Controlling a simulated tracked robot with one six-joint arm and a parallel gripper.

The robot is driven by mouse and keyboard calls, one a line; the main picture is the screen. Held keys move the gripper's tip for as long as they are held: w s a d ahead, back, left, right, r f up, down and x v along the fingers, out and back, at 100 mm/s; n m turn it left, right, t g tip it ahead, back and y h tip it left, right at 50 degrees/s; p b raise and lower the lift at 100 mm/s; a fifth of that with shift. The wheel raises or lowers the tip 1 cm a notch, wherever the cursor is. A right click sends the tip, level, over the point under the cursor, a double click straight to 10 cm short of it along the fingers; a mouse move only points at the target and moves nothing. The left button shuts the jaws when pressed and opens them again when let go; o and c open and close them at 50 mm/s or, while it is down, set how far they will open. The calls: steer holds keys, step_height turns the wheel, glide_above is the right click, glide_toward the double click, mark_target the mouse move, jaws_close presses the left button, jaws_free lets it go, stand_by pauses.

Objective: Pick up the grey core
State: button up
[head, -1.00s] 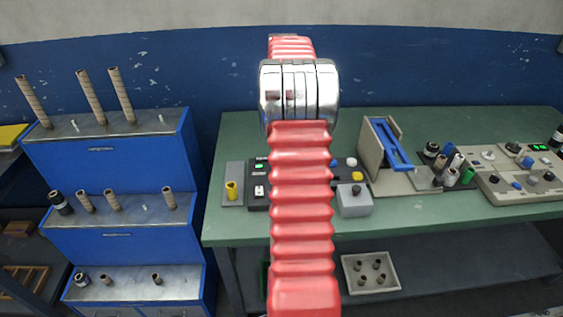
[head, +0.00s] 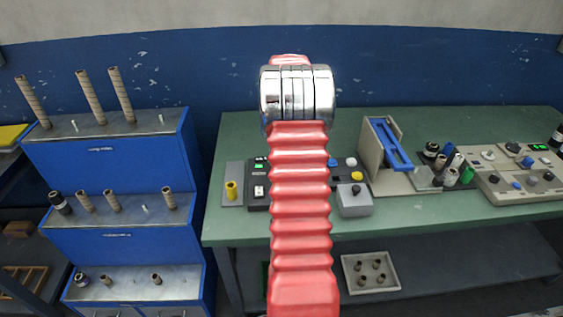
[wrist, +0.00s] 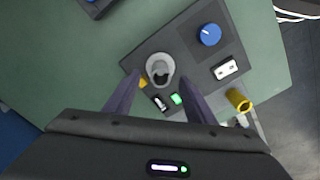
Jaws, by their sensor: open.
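The grey core (wrist: 160,70) shows in the wrist view as an upright hollow tube on a dark control panel (wrist: 193,52). My gripper (wrist: 161,85) is open, with its two dark fingers spread to either side below the core in the picture. The core appears between and just beyond the fingertips. I cannot tell its height relative to them, and nothing is held. In the head view my red arm hides the core and the gripper.
A blue knob (wrist: 209,35), a white switch (wrist: 227,70) and a green-lit switch (wrist: 176,99) are close to the core. A yellow core (wrist: 238,99) stands nearby. The green bench (head: 430,225) carries more boxes and rolls. A blue stepped rack (head: 110,160) stands left.

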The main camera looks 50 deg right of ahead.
steer(key=shift+f, duration=2.6)
steer(key=shift+c, duration=0.6)
steer(key=c, duration=1.1)
steer(key=shift+r, duration=0.15)
step_height(320, 180, up, 10)
steer(key=shift+f, duration=0.1)
steer(key=shift+a, duration=0.1)
